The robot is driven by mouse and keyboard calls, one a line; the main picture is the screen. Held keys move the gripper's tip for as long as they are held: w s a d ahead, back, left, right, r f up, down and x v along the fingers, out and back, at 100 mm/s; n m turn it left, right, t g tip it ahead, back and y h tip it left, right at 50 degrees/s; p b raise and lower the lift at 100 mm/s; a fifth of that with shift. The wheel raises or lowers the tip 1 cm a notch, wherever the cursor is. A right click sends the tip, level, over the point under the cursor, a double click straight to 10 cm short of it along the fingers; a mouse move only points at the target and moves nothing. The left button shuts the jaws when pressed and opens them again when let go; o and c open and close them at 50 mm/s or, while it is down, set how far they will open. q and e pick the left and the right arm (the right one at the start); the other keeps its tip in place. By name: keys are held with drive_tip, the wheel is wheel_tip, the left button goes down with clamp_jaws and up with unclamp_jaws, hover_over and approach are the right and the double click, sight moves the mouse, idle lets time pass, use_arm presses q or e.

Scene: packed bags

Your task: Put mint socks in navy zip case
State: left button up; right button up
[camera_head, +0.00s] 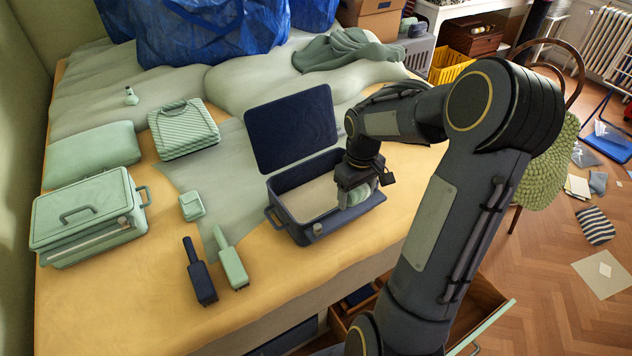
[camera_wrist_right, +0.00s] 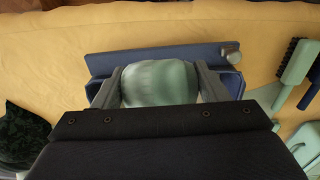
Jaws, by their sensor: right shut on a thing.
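The navy zip case (camera_head: 290,205) stands on the bed with its lid (camera_head: 292,130) up and a pale inside showing. My right gripper (camera_head: 357,192) is over the right end of the case, shut on the mint socks (camera_head: 360,194). In the right wrist view the mint socks (camera_wrist_right: 160,83) are a rounded bundle between the two fingers, with the navy case (camera_wrist_right: 160,58) around and below them. I cannot tell whether the socks touch the case floor. My left gripper is not in view.
A mint case (camera_head: 85,215), a ribbed mint case (camera_head: 183,128) and a small mint box (camera_head: 192,206) lie to the left. A navy brush (camera_head: 200,277) and a mint brush (camera_head: 232,262) lie in front. Blue bags (camera_head: 200,35) stand behind.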

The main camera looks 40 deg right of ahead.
drive_tip(key=w+f, duration=0.4)
drive_tip(key=w, duration=0.4)
drive_tip(key=p, duration=0.1)
hover_over(324, 201)
drive_tip(key=f, duration=0.5)
drive_tip(key=shift+s+f, duration=0.1)
drive_tip(key=shift+s, duration=0.25)
drive_tip(key=shift+w+f, duration=0.15)
drive_tip(key=shift+f, duration=0.05)
wheel_tip(324, 201, down, 3)
drive_tip(key=shift+w+f+p, duration=0.1)
drive_tip(key=shift+p, duration=0.35)
drive_tip(key=shift+f, duration=0.2)
drive_tip(key=o, duration=1)
